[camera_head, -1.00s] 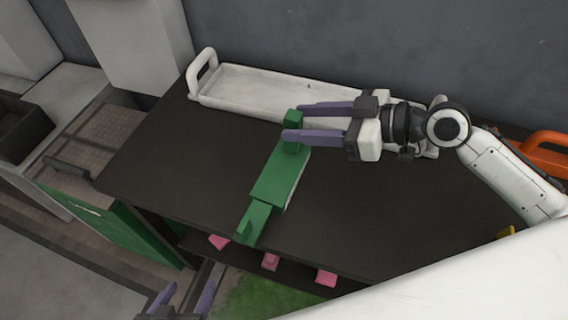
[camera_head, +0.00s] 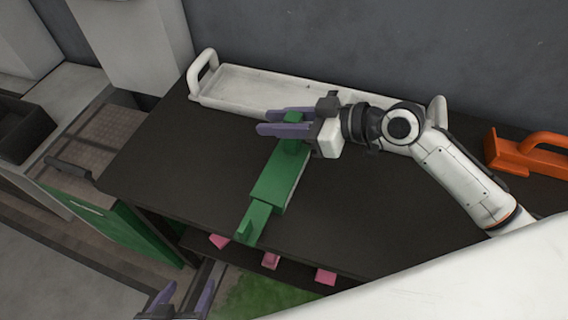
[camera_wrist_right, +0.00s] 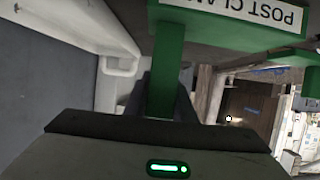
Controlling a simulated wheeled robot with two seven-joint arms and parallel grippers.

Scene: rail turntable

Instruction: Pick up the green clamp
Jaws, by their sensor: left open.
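The green clamp (camera_head: 275,180) lies on the dark table, its long body slanting from the table's front edge back toward the white tray. In the right wrist view its upright end (camera_wrist_right: 165,75) stands between my dark fingers, below a white label reading "POST CLAM…". My right gripper (camera_head: 288,121) reaches in from the right, with one finger on each side of that end. The fingers look close against it on both sides. My left gripper (camera_head: 180,299) is at the bottom edge, open and empty, away from the table.
A white tray (camera_head: 235,105) with raised handles lies along the back of the table, just behind the clamp. An orange tool (camera_head: 530,155) lies at the right. Several pink pieces (camera_head: 325,276) show on a shelf below. The table's left part is clear.

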